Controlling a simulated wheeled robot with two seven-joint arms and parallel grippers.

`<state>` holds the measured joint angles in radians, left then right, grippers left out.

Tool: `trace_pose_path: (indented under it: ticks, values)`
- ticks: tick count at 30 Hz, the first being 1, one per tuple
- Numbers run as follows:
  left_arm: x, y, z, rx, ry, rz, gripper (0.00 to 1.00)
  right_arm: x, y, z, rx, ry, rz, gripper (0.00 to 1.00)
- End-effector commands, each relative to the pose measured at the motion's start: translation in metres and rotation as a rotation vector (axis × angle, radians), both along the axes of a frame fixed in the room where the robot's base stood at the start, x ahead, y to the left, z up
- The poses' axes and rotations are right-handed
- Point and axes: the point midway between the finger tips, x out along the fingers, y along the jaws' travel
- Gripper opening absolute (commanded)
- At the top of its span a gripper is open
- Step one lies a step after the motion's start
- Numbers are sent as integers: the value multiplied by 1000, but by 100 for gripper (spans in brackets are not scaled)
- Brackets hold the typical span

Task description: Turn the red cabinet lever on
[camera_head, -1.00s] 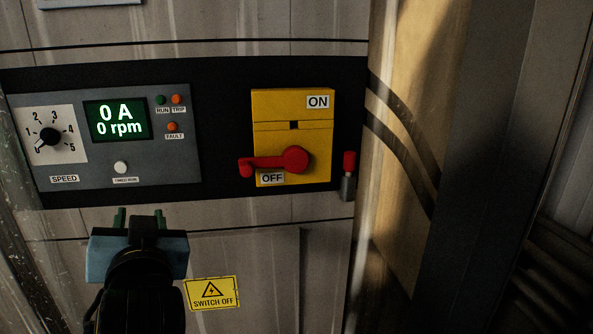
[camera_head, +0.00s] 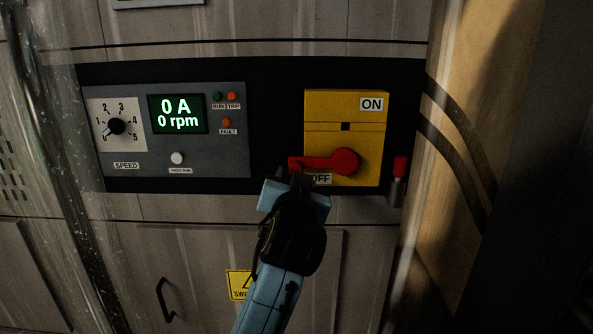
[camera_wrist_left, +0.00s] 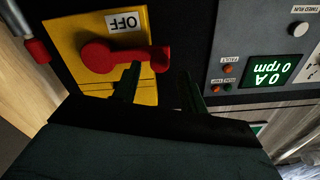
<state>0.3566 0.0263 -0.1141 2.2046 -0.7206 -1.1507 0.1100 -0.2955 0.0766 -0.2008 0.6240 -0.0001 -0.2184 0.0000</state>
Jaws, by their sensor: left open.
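The red cabinet lever (camera_head: 325,162) lies level, its handle pointing left from the round hub, on a yellow switch plate (camera_head: 345,107) marked ON at the top and OFF at the bottom. The handle is beside the OFF label. My left gripper (camera_head: 292,178) is just below the handle's free end and partly covers the OFF label. In the left wrist view, the gripper (camera_wrist_left: 160,72) is open, and the lever's end (camera_wrist_left: 160,60) shows between the lines of its fingertips. I cannot tell whether a finger touches the lever. My right gripper is not in view.
A grey control panel (camera_head: 230,155) with a speed dial (camera_head: 115,126) and a display (camera_head: 177,114) reading 0 A, 0 rpm is left of the switch. A small red-topped part (camera_head: 400,168) sits close on its right. A yellow warning sign (camera_head: 238,285) is below, partly behind my arm.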

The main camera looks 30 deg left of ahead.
Motion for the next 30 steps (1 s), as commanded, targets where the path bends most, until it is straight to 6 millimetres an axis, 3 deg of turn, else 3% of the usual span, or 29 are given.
trace_pose_path:
  ticks: [7,19,28,30]
  values:
    - [29,18,0,2,1,0,43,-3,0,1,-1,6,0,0]
    - [35,22,0,0,1,0,43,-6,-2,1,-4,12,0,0]
    - [35,22,0,0,1,0,3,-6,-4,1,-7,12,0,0]
    - [35,22,0,0,1,0,0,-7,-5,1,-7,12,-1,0]
